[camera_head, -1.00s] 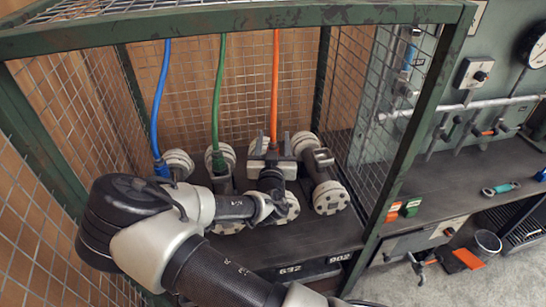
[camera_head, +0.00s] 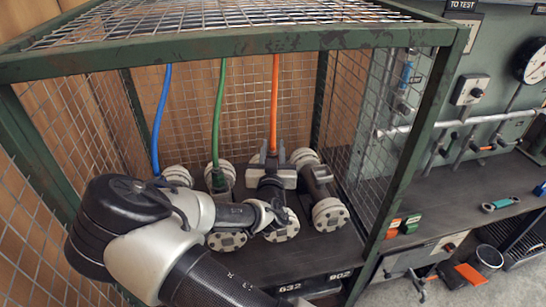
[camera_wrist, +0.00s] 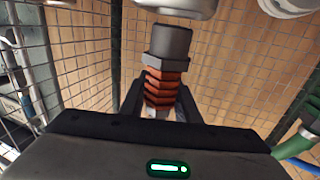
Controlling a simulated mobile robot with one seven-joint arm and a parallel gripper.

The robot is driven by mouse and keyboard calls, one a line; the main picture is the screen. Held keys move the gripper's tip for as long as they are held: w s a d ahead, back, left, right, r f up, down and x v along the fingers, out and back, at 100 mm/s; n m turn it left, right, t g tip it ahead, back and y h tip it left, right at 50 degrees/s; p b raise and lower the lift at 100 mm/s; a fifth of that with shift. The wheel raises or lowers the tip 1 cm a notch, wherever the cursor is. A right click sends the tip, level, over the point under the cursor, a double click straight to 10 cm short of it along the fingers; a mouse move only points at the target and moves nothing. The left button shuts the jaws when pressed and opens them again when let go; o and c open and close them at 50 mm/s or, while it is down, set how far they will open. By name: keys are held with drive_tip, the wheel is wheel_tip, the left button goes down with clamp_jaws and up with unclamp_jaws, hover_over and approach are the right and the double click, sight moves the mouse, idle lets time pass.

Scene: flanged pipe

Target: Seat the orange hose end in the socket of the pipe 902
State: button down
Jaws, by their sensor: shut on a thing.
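The orange hose (camera_head: 275,95) hangs down into the cage and reaches my gripper (camera_head: 272,151). In the wrist view, my gripper (camera_wrist: 160,98) is shut on the orange hose end (camera_wrist: 163,88), which has ribbed orange rings, a grey hex nut and a dark sleeve. The sleeve is free at its tip. The pipe 902 (camera_head: 320,190) is the rightmost flanged pipe, above the 902 label (camera_head: 341,274), with a grey block, perhaps its socket, on top. My gripper is left of this block, over the neighbouring pipe. The socket opening cannot be made out.
A blue hose (camera_head: 162,110) and a green hose (camera_head: 217,120) run down to pipes on the left. The neighbouring pipe's flange (camera_head: 283,226) sits above the 632 label (camera_head: 290,288). Green cage posts and mesh (camera_head: 380,130) enclose the pipes closely on the right.

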wheel_tip(320, 180, up, 11)
drive_tip(key=p, duration=0.4)
drive_tip(key=shift+r, duration=0.2)
idle(0.3)
drive_tip(key=shift+d+f, duration=0.1)
